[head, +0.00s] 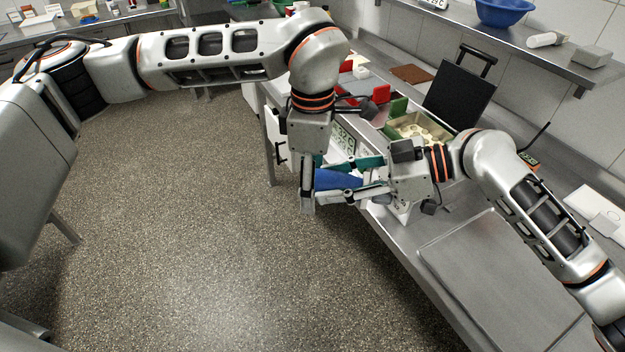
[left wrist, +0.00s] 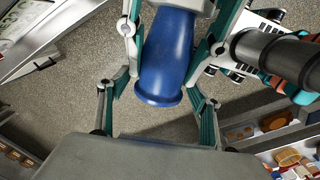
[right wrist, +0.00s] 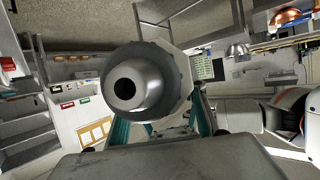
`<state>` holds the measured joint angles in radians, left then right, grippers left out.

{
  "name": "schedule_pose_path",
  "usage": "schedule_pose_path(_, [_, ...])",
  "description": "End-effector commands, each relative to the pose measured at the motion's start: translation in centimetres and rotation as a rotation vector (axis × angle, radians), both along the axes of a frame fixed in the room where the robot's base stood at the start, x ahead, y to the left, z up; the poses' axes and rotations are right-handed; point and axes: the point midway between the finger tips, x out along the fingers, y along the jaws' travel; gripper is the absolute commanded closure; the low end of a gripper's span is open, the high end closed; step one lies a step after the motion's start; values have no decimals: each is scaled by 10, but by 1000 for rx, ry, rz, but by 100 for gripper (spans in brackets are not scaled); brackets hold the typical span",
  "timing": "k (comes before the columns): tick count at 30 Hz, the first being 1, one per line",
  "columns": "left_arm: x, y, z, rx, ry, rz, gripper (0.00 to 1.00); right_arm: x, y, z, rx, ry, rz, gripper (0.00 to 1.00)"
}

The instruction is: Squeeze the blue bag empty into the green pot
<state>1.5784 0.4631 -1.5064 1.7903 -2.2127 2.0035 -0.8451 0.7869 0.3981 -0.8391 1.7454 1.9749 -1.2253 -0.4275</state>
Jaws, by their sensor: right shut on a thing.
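The blue bag (head: 338,180) lies roughly level in the air between my two grippers, off the table's front edge. My right gripper (head: 352,178) is shut on it. In the right wrist view a silver nozzle (right wrist: 135,85) faces the camera, its dark opening plain. My left gripper (head: 312,190) hangs down at the bag's left end. In the left wrist view the blue bag (left wrist: 168,60) shows between its spread fingers (left wrist: 180,25); whether they touch it I cannot tell. I cannot make out a green pot for sure in any view.
Behind my right gripper stand a tray of pale round pieces (head: 415,132), a green block (head: 398,106), a red block (head: 381,93) and a dark panel (head: 458,98). Open floor lies left of the table.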

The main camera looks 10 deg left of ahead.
Motion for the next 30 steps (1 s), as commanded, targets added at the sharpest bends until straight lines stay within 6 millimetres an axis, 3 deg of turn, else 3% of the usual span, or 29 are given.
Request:
schedule_pose_path(14, [1,0,8,0,-2,0,32,0,0,0,1,0,0,71])
schedule_pose_path(30, [1,0,95,0,-3,1,32,0,0,0,1,0,0,71])
